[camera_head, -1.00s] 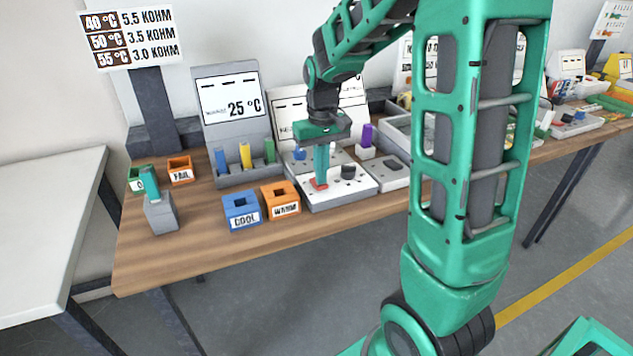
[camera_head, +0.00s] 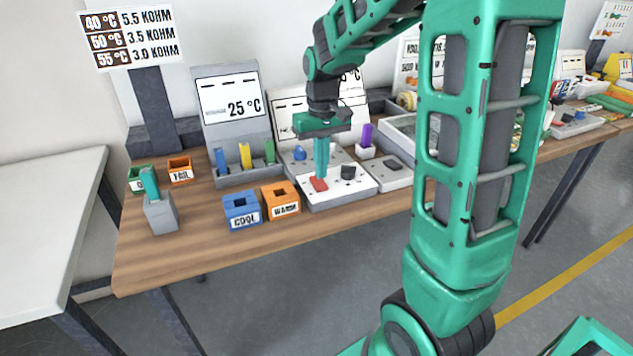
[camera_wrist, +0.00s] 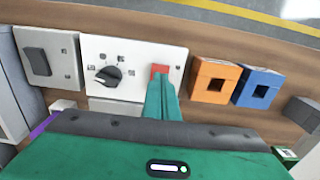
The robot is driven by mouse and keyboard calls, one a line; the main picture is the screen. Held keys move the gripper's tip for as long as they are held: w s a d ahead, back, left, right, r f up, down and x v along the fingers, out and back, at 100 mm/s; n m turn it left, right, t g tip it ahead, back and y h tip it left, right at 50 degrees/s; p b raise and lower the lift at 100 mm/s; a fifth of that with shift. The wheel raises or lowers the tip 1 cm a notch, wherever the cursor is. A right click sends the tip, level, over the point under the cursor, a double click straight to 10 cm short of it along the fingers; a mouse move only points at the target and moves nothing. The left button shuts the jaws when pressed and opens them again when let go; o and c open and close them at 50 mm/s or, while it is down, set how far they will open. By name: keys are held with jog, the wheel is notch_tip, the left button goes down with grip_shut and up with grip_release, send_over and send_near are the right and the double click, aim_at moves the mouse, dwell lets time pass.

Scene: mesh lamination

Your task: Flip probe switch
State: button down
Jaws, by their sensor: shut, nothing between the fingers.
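A red switch (camera_head: 319,184) sits on a white panel (camera_head: 345,192) that also carries a black knob (camera_head: 348,172). The wrist view shows the red switch (camera_wrist: 159,69) just beyond my fingertips, with the knob (camera_wrist: 108,76) to its left. A dark rocker switch (camera_wrist: 37,61) is on a separate grey panel (camera_wrist: 65,44) at the far left. I see no label that tells which one is the probe switch. My gripper (camera_head: 321,174) is shut and empty, pointing down at the red switch. Whether the fingertips touch it cannot be told.
Orange WARM (camera_head: 281,199) and blue COOL (camera_head: 241,211) bins stand left of the panel. A 25 °C display (camera_head: 232,108) stands behind, with colored pieces in its base. A purple piece (camera_head: 367,135) stands behind the panels.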

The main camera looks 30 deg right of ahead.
aim_at(321, 185)
jog(key=shift+r, duration=2.3)
